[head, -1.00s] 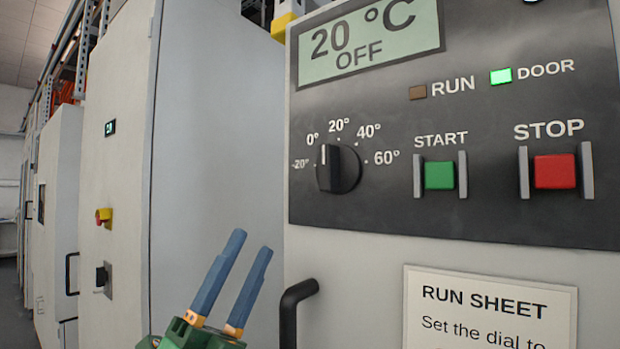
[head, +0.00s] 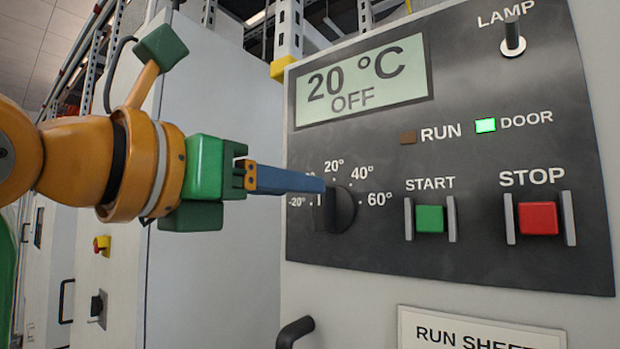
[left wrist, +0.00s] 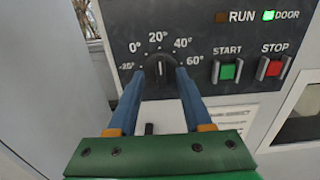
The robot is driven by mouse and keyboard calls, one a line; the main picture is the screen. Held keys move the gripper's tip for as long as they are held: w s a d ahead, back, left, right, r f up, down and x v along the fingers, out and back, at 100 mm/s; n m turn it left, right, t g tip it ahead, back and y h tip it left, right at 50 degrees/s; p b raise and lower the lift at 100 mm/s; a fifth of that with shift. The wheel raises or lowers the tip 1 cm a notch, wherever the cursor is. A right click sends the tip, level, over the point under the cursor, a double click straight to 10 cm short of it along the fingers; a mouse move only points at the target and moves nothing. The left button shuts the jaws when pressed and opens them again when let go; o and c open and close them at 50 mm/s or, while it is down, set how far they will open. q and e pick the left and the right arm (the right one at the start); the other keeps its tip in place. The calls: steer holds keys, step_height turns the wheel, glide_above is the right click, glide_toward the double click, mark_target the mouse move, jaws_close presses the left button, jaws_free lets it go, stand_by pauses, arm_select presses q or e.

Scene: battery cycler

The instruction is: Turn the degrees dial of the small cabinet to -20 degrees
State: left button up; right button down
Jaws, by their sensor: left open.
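The black degrees dial (head: 343,210) is on the dark panel of the small cabinet, with marks from -20° to 60° around it. My left gripper (head: 316,186) reaches in from the left, its blue fingers at the dial and covering part of it and the 0° mark. In the left wrist view the dial (left wrist: 159,69) sits between the two spread fingertips, its ridge upright and pointing near 20°. The left gripper is open; I cannot tell whether a finger touches the dial. The display (head: 364,89) reads 20 °C OFF. My right gripper is out of view.
The green START button (head: 430,219) and red STOP button (head: 538,218), each between guards, are right of the dial. A LAMP switch (head: 513,40) is above. The DOOR light (head: 485,125) is lit green. A black handle (head: 291,332) sticks out below the panel.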

mark_target(327, 208)
arm_select(q)
steer(key=p+x, duration=0.1)
steer(key=x, duration=0.4)
jaws_close()
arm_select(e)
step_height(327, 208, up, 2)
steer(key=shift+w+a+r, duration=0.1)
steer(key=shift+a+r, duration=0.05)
arm_select(q)
steer(key=shift+a, duration=0.1)
